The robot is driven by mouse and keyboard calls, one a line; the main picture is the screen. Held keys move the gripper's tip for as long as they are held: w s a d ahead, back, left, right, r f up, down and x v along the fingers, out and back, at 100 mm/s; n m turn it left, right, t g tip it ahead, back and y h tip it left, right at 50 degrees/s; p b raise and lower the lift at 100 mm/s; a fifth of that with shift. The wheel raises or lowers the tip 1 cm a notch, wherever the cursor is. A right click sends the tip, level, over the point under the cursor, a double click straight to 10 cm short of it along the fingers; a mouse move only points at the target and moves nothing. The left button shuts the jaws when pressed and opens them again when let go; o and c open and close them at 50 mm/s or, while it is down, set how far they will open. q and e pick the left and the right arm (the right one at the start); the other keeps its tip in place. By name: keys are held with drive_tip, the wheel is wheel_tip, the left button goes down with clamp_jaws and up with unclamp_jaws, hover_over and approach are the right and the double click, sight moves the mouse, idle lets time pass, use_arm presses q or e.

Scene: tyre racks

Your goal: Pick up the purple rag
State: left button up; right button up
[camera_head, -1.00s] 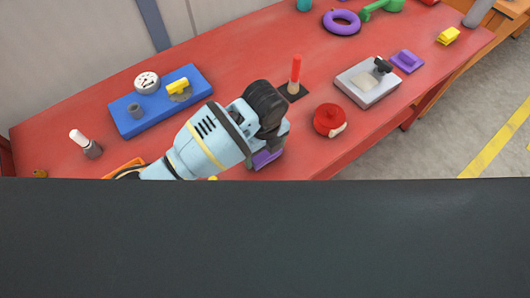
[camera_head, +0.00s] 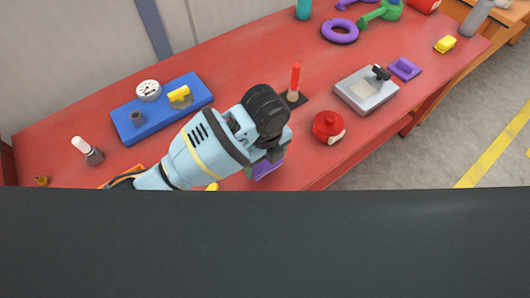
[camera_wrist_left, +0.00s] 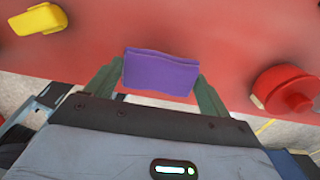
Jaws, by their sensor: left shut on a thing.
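The purple rag (camera_wrist_left: 161,73) shows in the left wrist view as a folded, wavy-edged piece between the two fingers of my left gripper (camera_wrist_left: 159,82). The fingers press on its left and right sides. In the head view, part of the rag (camera_head: 266,169) shows just under my left gripper (camera_head: 268,156), near the red table's front edge. The wrist and dark gripper body hide the rest of it there. I cannot tell whether the rag still touches the table. My right gripper is in neither view now.
A grey scale (camera_head: 366,92) and another purple item (camera_head: 404,69) are right.

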use_arm(q)
drive_tip(key=s+r, duration=0.1)
drive_tip(key=s, duration=1.2)
drive_tip(key=shift+s+d+r+p, duration=0.15)
drive_tip(key=shift+s+p, duration=0.05)
drive_tip(key=shift+p, duration=0.2)
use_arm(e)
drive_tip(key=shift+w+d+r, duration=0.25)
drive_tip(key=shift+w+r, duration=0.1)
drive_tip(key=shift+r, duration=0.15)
